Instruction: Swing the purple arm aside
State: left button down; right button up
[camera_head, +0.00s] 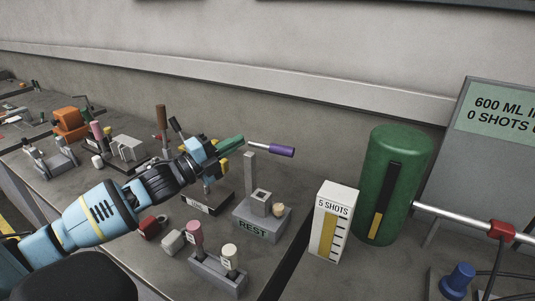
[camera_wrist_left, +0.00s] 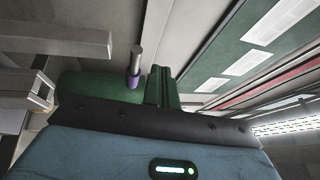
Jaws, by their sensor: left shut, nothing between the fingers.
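The purple arm (camera_head: 282,151) is a thin metal rod with a purple grip on its right end. It sticks out sideways above the grey fixture marked REST, and its other end is hidden near my left gripper. My left gripper (camera_head: 231,142) is shut and empty, with its green tips just left of the rod. In the left wrist view the purple grip (camera_wrist_left: 133,80) shows just beyond the green fingers. I cannot tell whether the fingers touch the rod. My right gripper is not in view.
The REST fixture (camera_head: 253,227) with a grey post stands below the arm. A white 5 SHOTS gauge box (camera_head: 333,222) and a tall green cylinder (camera_head: 397,155) stand to the right. Pink and cream pegs stand in a grey block (camera_head: 218,274) in front.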

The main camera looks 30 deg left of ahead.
pick_arm(q)
jog(key=s+d+m+g+h, duration=0.1)
jog(key=s+d+g+h, duration=0.1)
jog(key=s+g, duration=0.3)
jog(key=s+d, duration=0.1)
jog(key=s, duration=0.3)
jog(key=shift+s+d+r+g, duration=0.2)
jog(key=shift+r+g, duration=0.1)
jog(key=shift+r, duration=0.1)
jog(key=shift+w, duration=0.1)
